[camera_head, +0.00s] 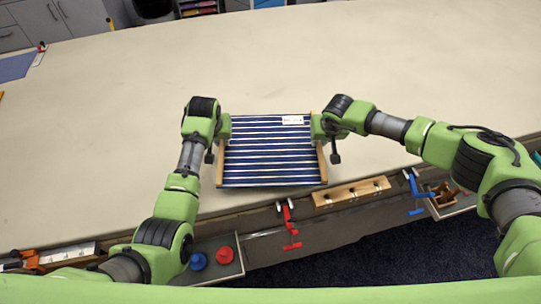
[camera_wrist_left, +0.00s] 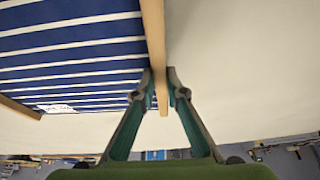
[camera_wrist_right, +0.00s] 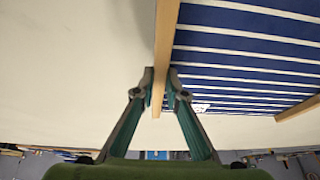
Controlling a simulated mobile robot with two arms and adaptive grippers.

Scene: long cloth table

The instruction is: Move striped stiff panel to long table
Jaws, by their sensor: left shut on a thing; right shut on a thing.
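The striped stiff panel (camera_head: 270,155) is blue with white stripes, has wooden side rails and a small white label. In the head view it is over the near edge of the long table (camera_head: 300,60); I cannot tell whether it touches the cloth. My left gripper (camera_head: 222,130) is shut on its left rail, which shows between the fingers in the left wrist view (camera_wrist_left: 163,90). My right gripper (camera_head: 320,128) is shut on its right rail, also between the fingers in the right wrist view (camera_wrist_right: 160,90).
The cream tabletop beyond the panel is wide and clear. Along the near edge are a red clamp (camera_head: 289,225), a blue clamp (camera_head: 417,192) and a wooden strip (camera_head: 351,191). A tray with a blue piece (camera_head: 198,261) and a red piece (camera_head: 225,255) is at lower left.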

